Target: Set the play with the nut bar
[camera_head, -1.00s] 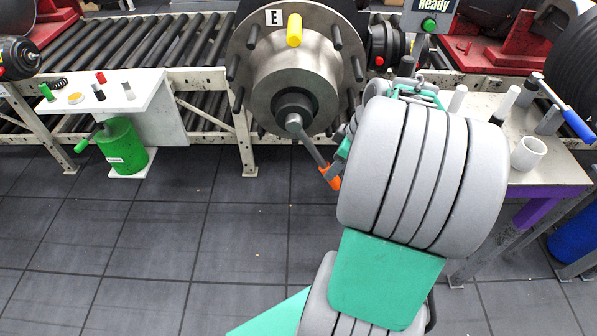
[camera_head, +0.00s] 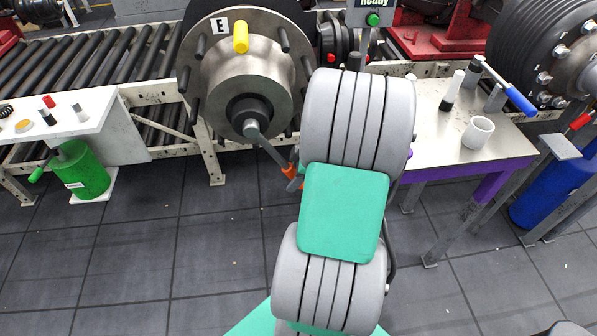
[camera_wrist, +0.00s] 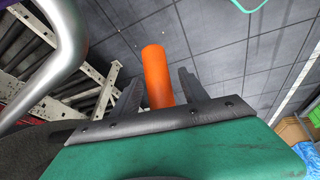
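The nut bar (camera_head: 270,149) is a grey rod with an orange handle. Its upper end sits at the dark centre of the hub marked E (camera_head: 219,101), and it slopes down to the right. My gripper (camera_head: 295,178) is at the handle end, largely hidden behind my arm in the head view. In the wrist view the orange handle (camera_wrist: 157,82) stands between the two dark fingers of my gripper (camera_wrist: 161,88), which look closed on its sides. The hub has dark studs around it and one yellow-capped stud (camera_head: 240,37) at the top.
A roller conveyor (camera_head: 128,55) runs behind. A white shelf (camera_head: 75,120) with small parts and a green canister (camera_head: 82,172) stand left. A bench (camera_head: 430,150) with a white cup (camera_head: 477,132) and a blue-handled tool (camera_head: 519,99) stands right. The floor in front is clear.

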